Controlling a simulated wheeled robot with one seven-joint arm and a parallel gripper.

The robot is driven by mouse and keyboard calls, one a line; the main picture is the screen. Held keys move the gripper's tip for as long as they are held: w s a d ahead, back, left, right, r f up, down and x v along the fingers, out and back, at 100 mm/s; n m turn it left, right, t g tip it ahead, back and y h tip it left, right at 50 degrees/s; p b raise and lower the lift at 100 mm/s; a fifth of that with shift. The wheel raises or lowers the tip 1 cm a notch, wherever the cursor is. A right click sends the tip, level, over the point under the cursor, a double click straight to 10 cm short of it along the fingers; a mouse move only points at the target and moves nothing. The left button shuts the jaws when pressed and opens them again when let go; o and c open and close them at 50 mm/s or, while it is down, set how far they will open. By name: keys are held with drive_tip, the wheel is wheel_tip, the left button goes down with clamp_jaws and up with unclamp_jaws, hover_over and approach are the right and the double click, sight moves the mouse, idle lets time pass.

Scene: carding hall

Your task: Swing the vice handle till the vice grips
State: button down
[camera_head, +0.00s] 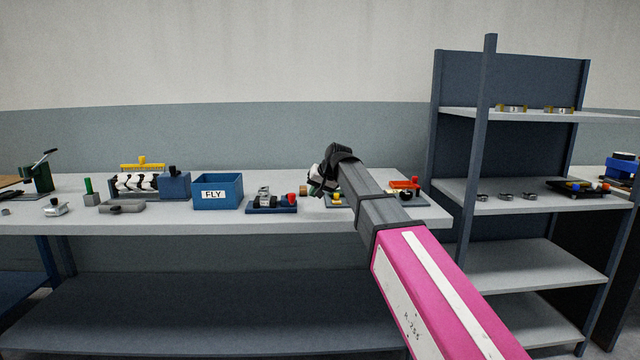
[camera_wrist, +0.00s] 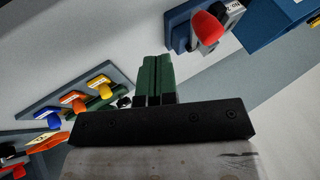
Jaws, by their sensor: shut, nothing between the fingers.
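I cannot tell for certain which bench item is the vice. One candidate is a silver device on a blue base (camera_head: 268,209) with a red knob (camera_head: 291,199), left of my gripper. A blue plate with a red-ended part (camera_wrist: 207,27) also shows at the top of the wrist view. My gripper (camera_head: 318,187) hangs over the bench, tilted down to the left. In the wrist view its green fingers (camera_wrist: 152,79) are together, with nothing between them. They look apart from the red-ended part. Any vice jaws are too small or hidden to read.
The long grey bench (camera_head: 230,222) also holds a blue FLY box (camera_head: 217,199), a green lever device (camera_head: 42,176) at far left and small fixtures near my gripper. Coloured levers (camera_wrist: 75,102) sit left in the wrist view. A shelf unit (camera_head: 525,194) stands right.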

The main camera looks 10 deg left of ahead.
sight(293, 198)
drive_tip(key=shift+s+a+f, duration=0.1)
drive_tip(key=shift+a+f, duration=0.1)
drive_tip(key=shift+a, duration=0.95)
drive_tip(key=shift+a+f, duration=0.2)
drive_tip(key=shift+a, duration=0.9)
drive_tip(key=shift+s+a, duration=0.7)
drive_tip(key=shift+a, duration=0.2)
